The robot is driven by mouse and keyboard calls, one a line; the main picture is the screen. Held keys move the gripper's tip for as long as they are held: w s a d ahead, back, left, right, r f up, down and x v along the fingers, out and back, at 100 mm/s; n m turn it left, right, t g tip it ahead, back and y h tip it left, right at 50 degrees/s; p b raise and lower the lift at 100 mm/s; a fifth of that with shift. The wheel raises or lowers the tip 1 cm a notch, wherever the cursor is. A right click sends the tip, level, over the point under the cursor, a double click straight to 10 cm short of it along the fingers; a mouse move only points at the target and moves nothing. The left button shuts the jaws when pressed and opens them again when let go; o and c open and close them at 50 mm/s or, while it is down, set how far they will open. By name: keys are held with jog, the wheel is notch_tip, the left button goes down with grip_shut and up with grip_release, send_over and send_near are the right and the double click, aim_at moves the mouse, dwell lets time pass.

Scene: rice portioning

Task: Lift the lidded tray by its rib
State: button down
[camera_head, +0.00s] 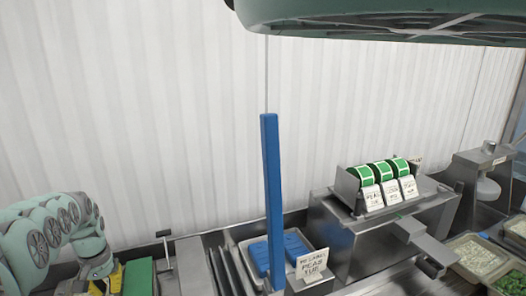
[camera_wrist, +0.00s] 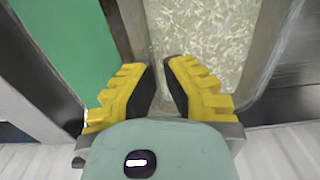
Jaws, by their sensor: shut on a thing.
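My gripper (camera_wrist: 161,75) has yellow stepped fingers with dark pads. In the wrist view it is shut on a narrow grey edge between a green flat surface (camera_wrist: 62,45) and a tray of rice grains (camera_wrist: 280,40). The edge, which I take to be the lidded tray's rib, is mostly hidden between the pads. I cannot tell whether the green surface is its lid. In the head view my gripper (camera_head: 108,282) is at the bottom left, beside a green block-like thing (camera_head: 138,278). The frame's bottom edge cuts off the grip.
A blue upright post (camera_head: 271,190) stands by a tray with blue items (camera_head: 299,246) and a written card (camera_head: 312,264). A steel stand with green label rolls (camera_head: 381,171) is right of centre. Food pans (camera_head: 478,257) are at the far right.

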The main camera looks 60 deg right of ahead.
aim_at(107, 288)
jog(key=shift+r+p, duration=1.85)
jog(key=shift+r, duration=0.35)
